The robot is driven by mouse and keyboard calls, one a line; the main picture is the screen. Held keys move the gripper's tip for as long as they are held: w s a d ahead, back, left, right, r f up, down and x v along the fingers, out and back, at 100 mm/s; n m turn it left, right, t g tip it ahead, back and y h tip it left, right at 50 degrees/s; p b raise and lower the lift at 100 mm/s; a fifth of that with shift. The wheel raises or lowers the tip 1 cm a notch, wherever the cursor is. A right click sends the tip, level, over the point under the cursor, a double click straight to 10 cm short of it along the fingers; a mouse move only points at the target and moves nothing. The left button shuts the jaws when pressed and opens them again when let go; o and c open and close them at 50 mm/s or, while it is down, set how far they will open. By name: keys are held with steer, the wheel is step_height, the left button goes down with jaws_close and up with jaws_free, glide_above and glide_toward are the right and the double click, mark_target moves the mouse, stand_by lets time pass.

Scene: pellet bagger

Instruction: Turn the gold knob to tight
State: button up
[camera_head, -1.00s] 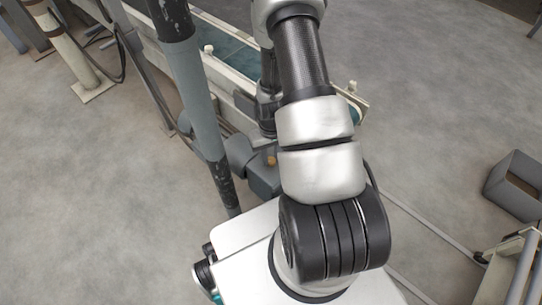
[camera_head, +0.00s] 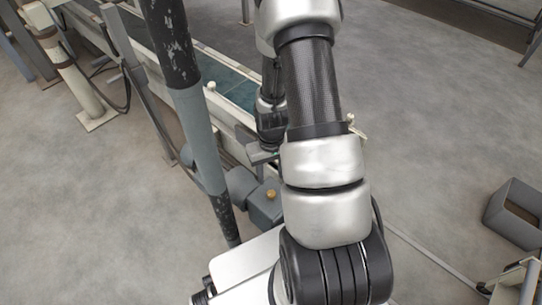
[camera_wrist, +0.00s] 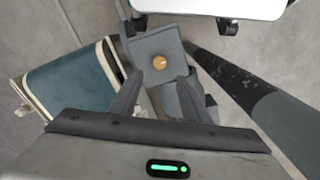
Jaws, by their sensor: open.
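The gold knob (camera_wrist: 159,62) is a small round brass-coloured piece on the face of a grey box (camera_wrist: 148,44) in the wrist view. It also shows in the head view as a small gold spot (camera_head: 270,194) on top of the grey box, left of my arm. My gripper (camera_wrist: 160,78) is open, its two dark fingers pointing toward the box. The knob appears between and just beyond the fingertips, and nothing is held. The distance from fingertips to knob is hard to judge. Any tightness marking on the knob is too small to read.
A grey post with worn black paint (camera_head: 197,120) stands close to the left of the box; it also runs along the right in the wrist view (camera_wrist: 228,78). A conveyor with a teal belt (camera_head: 232,84) lies behind. A grey bin (camera_head: 513,212) stands at far right on open floor.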

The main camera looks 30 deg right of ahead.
step_height(320, 180, up, 7)
steer(key=p, duration=0.1)
steer(key=shift+r, duration=0.15)
stand_by(0.5)
